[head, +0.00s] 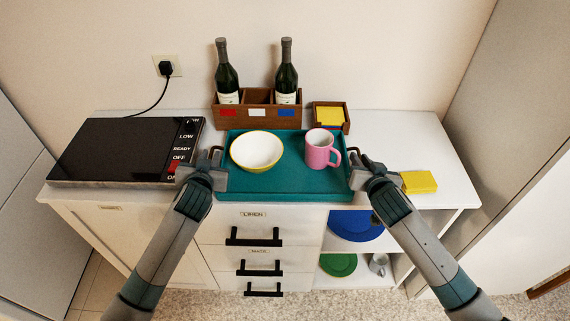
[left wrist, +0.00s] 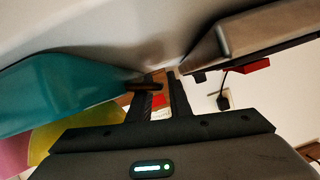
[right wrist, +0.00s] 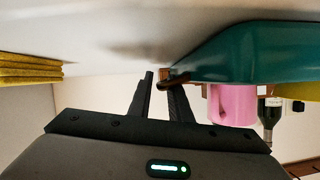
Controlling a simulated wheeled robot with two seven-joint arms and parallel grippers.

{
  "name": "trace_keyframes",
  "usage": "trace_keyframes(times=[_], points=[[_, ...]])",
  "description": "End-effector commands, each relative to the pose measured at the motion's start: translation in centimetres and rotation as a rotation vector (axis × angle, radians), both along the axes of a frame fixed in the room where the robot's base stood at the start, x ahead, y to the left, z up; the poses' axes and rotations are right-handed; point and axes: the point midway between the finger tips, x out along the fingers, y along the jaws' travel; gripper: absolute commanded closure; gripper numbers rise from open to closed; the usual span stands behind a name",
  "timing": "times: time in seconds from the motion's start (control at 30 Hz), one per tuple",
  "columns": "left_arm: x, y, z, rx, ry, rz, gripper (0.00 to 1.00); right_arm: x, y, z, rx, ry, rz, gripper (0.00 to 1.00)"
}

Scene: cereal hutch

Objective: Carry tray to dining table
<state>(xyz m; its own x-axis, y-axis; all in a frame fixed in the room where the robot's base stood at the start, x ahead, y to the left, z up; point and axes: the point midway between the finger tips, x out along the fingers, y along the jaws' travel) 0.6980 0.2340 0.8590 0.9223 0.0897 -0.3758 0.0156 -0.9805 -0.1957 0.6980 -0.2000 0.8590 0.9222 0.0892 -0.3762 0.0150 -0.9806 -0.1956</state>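The teal tray (head: 290,190) lies flat on the white cabinet top. A white bowl with a yellow outside (head: 257,150) and a pink mug (head: 319,150) stand on it. My left gripper (head: 213,156) is at the tray's left edge, fingers apart; in the left wrist view a dark handle (left wrist: 145,86) reaches across one finger. My right gripper (head: 362,157) is at the tray's right edge, fingers apart; in the right wrist view a dark handle (right wrist: 176,83) overlaps one finger. Neither gripper visibly clamps its handle. The dining table is not in view.
A black hob (head: 120,150) sits close beside my left gripper. A wooden crate (head: 258,117) with two bottles and a box of yellow cards (head: 330,115) stand behind the tray. Drawers with black handles are below.

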Motion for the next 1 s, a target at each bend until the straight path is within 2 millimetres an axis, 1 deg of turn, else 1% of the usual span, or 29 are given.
trace_keyframes(times=[0.1,0.37,0.4,0.47,1.0], points=[[0.36,0.03,-0.15,0.0,0.0,0.0,0.82,0.35,0.03,-0.14,0.0,0.0,0.0,0.82],[0.4,0.03,-0.18,0.0,0.0,-0.001,0.82,0.4,0.04,-0.16,0.0,0.0,0.0,0.82],[0.39,0.02,-0.17,0.0,0.0,-0.001,0.87,0.4,0.04,-0.16,0.0,0.0,0.0,0.87],[0.39,0.02,-0.18,0.0,0.0,-0.001,1.0,0.39,0.03,-0.16,0.0,0.0,0.0,1.0],[0.37,0.02,-0.19,-0.001,0.0,-0.001,1.0,0.38,0.02,-0.16,-0.001,0.0,0.0,1.0]])
